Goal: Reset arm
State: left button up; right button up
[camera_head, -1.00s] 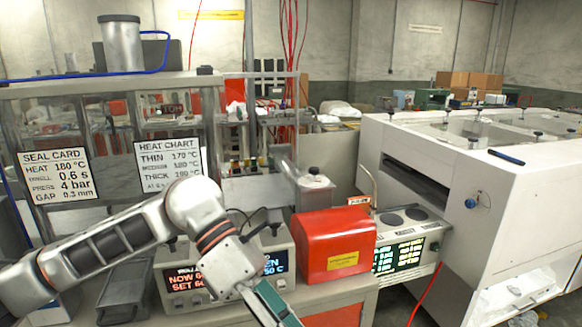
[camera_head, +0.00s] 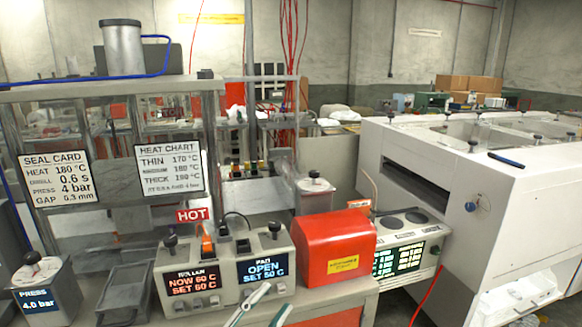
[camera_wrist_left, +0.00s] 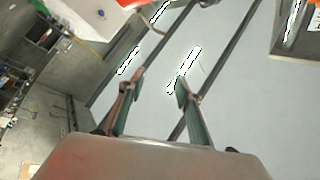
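My left gripper (camera_head: 277,297) shows only by its fingers, at the bottom edge of the head view in front of the control box. In the left wrist view its two green-grey fingers (camera_wrist_left: 160,84) stand apart with nothing between them. That view looks past them to a pale ceiling with dark beams and bright lamps. My left arm's links are out of the head view. My right arm and gripper are not in view.
The control box (camera_head: 222,267) has two lit displays, with a red HOT sign (camera_head: 193,215) behind. A red box (camera_head: 335,247) stands to its right, then a display unit (camera_head: 402,257). A press box (camera_head: 45,290) and grey tray (camera_head: 125,297) are at left. A white machine (camera_head: 500,215) fills the right.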

pick_arm(q)
jog(key=s+a+f+n+g+y, duration=0.1)
jog(key=s+a+f+n+y, duration=0.2)
jog(key=f, duration=0.4)
jog(key=s+a+f+n+y, duration=0.1)
jog(key=a+f+n+y, duration=0.25)
jog(key=f, duration=0.35)
jog(key=s+a+f+n+g+y, duration=0.1)
jog(key=a+f+n+y, duration=0.25)
jog(key=f, duration=0.35)
jog(key=s+a+f+n+g+y, duration=0.1)
jog(key=s+a+f+g, duration=0.1)
jog(key=s+f, duration=0.4)
jog(key=s+a+f+n+g+y, duration=0.1)
jog(key=s+a+f+n+g, duration=0.1)
jog(key=s+a+f, duration=0.3)
notch_tip(320, 180, down, 3)
jog(key=shift+s+r, duration=0.15)
jog(key=shift+s, duration=0.55)
